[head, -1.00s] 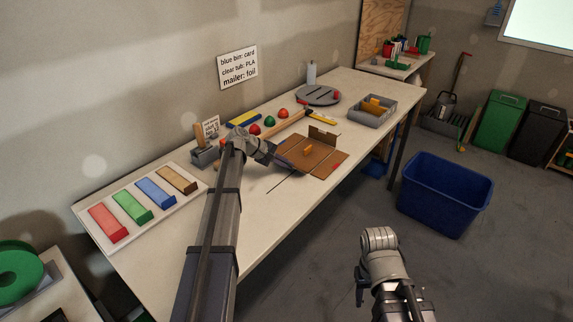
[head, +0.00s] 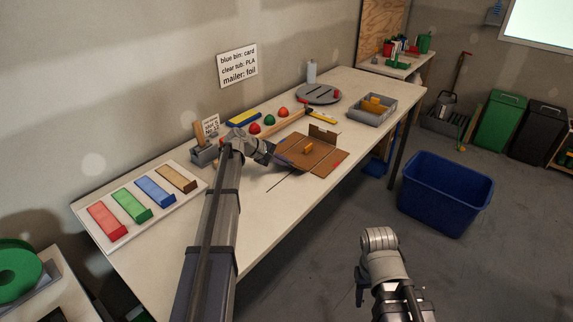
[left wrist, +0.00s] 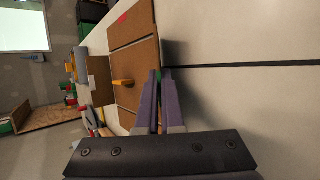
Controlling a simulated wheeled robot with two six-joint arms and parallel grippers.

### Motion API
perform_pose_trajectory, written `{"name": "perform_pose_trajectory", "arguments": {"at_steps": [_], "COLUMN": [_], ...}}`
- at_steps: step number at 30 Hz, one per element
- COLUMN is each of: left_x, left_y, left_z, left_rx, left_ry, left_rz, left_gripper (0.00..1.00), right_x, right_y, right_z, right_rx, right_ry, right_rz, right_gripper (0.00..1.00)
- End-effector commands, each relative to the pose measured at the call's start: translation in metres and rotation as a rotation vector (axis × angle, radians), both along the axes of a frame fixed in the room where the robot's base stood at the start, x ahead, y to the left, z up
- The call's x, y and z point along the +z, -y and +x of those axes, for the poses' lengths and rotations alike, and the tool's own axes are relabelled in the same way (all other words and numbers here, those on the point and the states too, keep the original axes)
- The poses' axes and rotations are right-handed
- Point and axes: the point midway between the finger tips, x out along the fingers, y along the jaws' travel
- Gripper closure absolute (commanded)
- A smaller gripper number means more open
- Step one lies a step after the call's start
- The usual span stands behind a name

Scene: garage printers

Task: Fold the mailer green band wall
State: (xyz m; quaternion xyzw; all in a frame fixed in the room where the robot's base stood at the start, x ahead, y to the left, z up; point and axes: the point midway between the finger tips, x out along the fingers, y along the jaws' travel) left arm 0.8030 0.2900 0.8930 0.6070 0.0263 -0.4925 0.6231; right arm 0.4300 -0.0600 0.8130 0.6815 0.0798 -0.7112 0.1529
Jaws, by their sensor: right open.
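The brown cardboard mailer (head: 322,157) lies opened out on the workbench, with one wall (head: 324,135) standing up at its far side. A small yellow-orange piece (head: 308,147) sits on its middle and a red mark is at its right edge. My left gripper (head: 284,160) is at the mailer's near-left edge. In the left wrist view its purple fingers (left wrist: 160,80) are close together beside the cardboard (left wrist: 136,65). A bit of green (left wrist: 159,75) shows at the fingertips; whether it is pinched is unclear. My right gripper (head: 362,290) is open, off the bench, low in view.
A hammer (head: 292,122), red and green balls and a grey turntable (head: 318,94) lie behind the mailer. A grey tray (head: 371,112) stands to its right. Coloured bars lie on a white board (head: 183,197) at left. A blue bin (head: 443,195) stands on the floor.

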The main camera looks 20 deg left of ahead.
Motion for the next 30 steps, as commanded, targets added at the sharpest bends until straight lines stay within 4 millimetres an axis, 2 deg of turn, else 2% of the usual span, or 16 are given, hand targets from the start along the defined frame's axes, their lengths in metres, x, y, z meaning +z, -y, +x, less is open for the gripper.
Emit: {"name": "perform_pose_trajectory", "arguments": {"at_steps": [1, 7, 12, 21, 30], "left_x": [-0.01, -0.014, -0.012, -0.01, -0.01], "left_y": [0.0, -0.002, -0.002, -0.002, -0.002], "left_z": [-0.005, -0.008, -0.008, -0.007, -0.007], "left_rx": [0.001, 0.001, 0.001, 0.0, 0.0], "left_ry": [0.03, 0.143, 0.188, 0.192, 0.192], "left_rz": [-0.011, -0.049, -0.064, -0.065, -0.065], "left_gripper": [1.0, 1.0, 1.0, 1.0, 0.65], "right_x": [-0.015, -0.038, -0.044, -0.043, -0.043], "right_y": [0.0, 0.0, 0.0, 0.0, 0.0], "right_z": [0.0, 0.0, 0.0, 0.0, 0.0], "right_rx": [0.0, 0.001, 0.001, 0.001, 0.001], "right_ry": [0.0, 0.0, 0.0, 0.0, 0.0], "right_rz": [0.0, 0.0, 0.0, 0.0, 0.0], "right_gripper": [0.5, 0.5, 0.5, 0.5, 0.5]}}
